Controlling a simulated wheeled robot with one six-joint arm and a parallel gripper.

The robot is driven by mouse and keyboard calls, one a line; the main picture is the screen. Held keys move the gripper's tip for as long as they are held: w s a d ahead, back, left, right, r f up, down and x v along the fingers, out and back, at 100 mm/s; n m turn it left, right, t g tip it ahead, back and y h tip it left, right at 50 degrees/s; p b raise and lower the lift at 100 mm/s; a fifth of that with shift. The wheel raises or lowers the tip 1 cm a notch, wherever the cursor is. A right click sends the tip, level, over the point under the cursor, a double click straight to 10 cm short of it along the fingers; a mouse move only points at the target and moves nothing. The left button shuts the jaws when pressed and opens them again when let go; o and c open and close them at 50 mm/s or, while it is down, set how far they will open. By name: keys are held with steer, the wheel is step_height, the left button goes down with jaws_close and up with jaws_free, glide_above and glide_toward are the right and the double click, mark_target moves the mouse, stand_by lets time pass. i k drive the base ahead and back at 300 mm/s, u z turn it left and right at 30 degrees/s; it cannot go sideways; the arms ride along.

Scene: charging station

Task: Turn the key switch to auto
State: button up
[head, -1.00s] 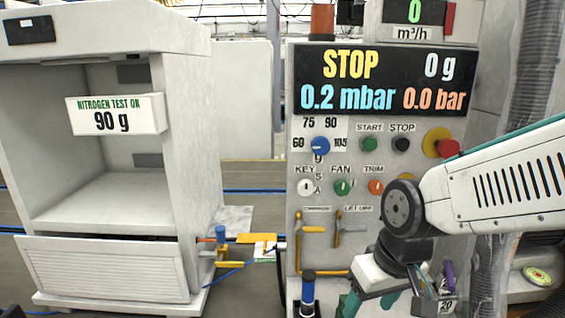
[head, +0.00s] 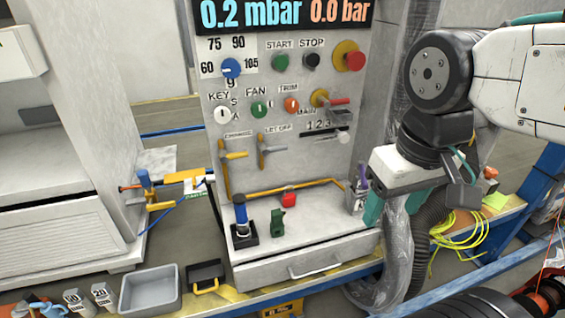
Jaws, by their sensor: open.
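The key switch (head: 222,114) is a small round white knob under the KEY label on the grey control panel (head: 215,165). Letters S and A stand at its right side. Its slot looks close to upright, but it is too small to tell its setting surely. My gripper (head: 412,212) hangs at the right of the panel, well apart from the switch, pointing down. Its teal finger on the left shows; the other is partly hidden. It is open, and I see nothing held.
Beside the switch are a green FAN knob (head: 259,110) and an orange TRIM knob (head: 291,105). Yellow levers (head: 228,165) sit below. A corrugated hose (head: 432,240) is near my gripper.

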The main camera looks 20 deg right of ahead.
mark_target(222, 115)
steer(key=z, duration=1.35)
steer(key=k, duration=0.9)
steer(key=u, duration=1.3)
steer(key=i, duration=0.5)
steer(key=u, duration=0.05)
